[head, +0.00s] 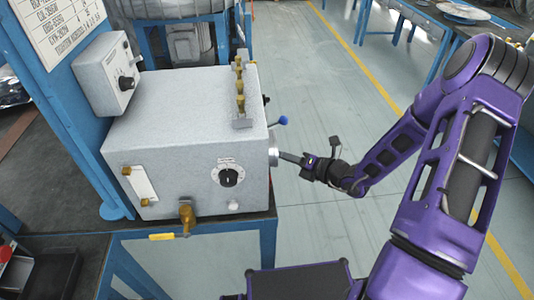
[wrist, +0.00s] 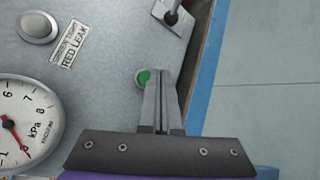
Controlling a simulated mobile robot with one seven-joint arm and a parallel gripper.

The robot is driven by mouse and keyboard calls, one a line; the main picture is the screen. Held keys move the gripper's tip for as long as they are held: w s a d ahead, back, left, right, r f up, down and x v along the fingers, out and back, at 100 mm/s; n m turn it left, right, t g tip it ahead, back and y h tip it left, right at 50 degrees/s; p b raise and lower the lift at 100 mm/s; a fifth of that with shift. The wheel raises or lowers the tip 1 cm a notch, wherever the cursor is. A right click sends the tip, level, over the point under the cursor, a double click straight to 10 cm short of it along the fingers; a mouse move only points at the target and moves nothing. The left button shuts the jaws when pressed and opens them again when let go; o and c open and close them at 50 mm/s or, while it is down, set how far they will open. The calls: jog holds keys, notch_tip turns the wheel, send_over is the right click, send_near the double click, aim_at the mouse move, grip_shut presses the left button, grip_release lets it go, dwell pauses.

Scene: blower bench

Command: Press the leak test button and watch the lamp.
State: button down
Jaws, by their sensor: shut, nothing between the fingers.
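The grey test box (head: 190,140) stands on a blue-framed bench, and its right-hand side carries the controls. In the wrist view a green button (wrist: 142,78) with a pale rim sits on this panel. My gripper (wrist: 159,72) is shut and empty, its fingertips at the button's right edge and overlapping it in the picture. I cannot tell whether they touch it. The round lamp (wrist: 38,27) at upper left looks grey and unlit, beside a label reading green tight, red leak. In the head view my gripper (head: 284,155) points at the box's right side; button and lamp are hidden there.
A kPa gauge (wrist: 25,125) with a red needle is left of my fingers. A lever switch (wrist: 172,12) is above them. A blue-knobbed lever (head: 283,120) sticks out from the box's right side. The floor (head: 310,75) beyond is clear.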

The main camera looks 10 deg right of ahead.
jog(key=shift+a, duration=0.15)
jog(key=shift+a, duration=0.25)
jog(key=shift+a, duration=0.4)
dwell(0.8)
jog(key=shift+d+p, duration=0.1)
jog(key=shift+p, duration=0.2)
jog(key=shift+d, duration=0.7)
jog(key=d+p, duration=0.1)
jog(key=d, duration=0.4)
jog(key=shift+p, duration=0.35)
